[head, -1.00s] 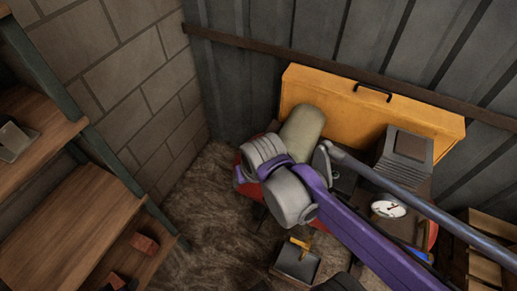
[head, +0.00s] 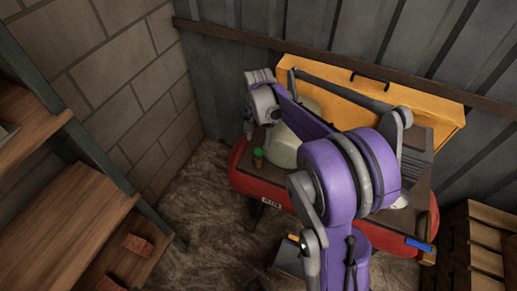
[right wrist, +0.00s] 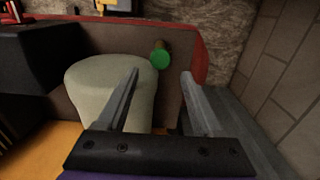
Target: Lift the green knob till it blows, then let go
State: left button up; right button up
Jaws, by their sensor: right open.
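The green knob (head: 258,152) sits on a short brass-coloured fitting at the left end of the red compressor tank (head: 248,183), beside a pale rounded cylinder (head: 284,148). In the right wrist view the knob (right wrist: 160,59) shows as a green disc beyond the fingertips and roughly between them. My right gripper (right wrist: 160,74) is open and empty, its two fingers apart and not touching the knob. My left gripper is not in view.
A yellow panel with a black handle (head: 435,108) stands behind the tank against the metal wall. A wooden shelf (head: 70,235) is at the left, with reddish blocks on its lower board. Wooden crates (head: 485,235) are at the right. Bare floor lies left of the tank.

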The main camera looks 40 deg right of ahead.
aim_at(259, 151)
notch_tip(259, 151, down, 6)
jog(key=shift+f, duration=0.2)
grip_shut()
dwell(0.4)
